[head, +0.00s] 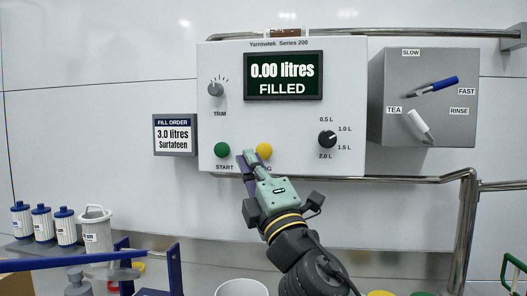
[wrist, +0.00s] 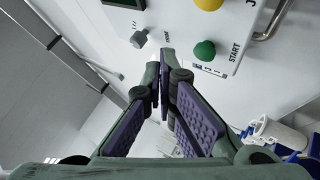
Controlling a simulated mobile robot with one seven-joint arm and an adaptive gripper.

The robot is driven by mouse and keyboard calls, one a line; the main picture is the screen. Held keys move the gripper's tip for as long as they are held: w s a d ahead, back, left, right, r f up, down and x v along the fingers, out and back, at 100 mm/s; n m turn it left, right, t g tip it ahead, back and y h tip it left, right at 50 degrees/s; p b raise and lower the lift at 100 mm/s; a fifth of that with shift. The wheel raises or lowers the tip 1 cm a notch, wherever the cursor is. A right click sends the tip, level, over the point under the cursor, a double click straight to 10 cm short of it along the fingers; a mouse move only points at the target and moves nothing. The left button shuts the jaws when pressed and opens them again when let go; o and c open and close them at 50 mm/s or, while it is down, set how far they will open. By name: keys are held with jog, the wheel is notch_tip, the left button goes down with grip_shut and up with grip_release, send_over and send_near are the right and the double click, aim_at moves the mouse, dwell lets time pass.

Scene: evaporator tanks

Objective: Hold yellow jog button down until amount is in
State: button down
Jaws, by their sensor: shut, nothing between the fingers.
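The yellow jog button (head: 264,150) is on the white control panel (head: 225,120), right of the green START button (head: 222,150). Its label is partly covered by my arm. My gripper (head: 248,158) is shut and empty, its tips in front of the panel between the two buttons. In the wrist view, the closed fingertips (wrist: 164,62) are apart from the yellow button (wrist: 209,4) and the green button (wrist: 204,50). The display (head: 283,76) reads "0.00 litres FILLED". The fill order sign (head: 174,134) reads "3.0 litres Surfateen".
A black selector knob (head: 327,139) marked 0.5 to 2.0 L sits right of the buttons. A TRIM knob (head: 216,89) is upper left. A metal rail (head: 420,179) runs along the panel's lower right. Blue-capped filters (head: 42,219) stand at lower left.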

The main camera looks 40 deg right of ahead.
aim_at(264, 151)
jog(key=w+d, duration=0.4)
jog(key=d, duration=0.1)
jog(key=shift+w+p, duration=0.25)
jog(key=shift+p, duration=0.15)
jog(key=shift+w+d, duration=0.1)
jog(key=shift+d, duration=0.15)
dwell(1.0)
jog(key=shift+w+d, duration=0.15)
jog(key=shift+w+d, duration=0.35)
jog(key=shift+d, duration=0.1)
dwell(5.2)
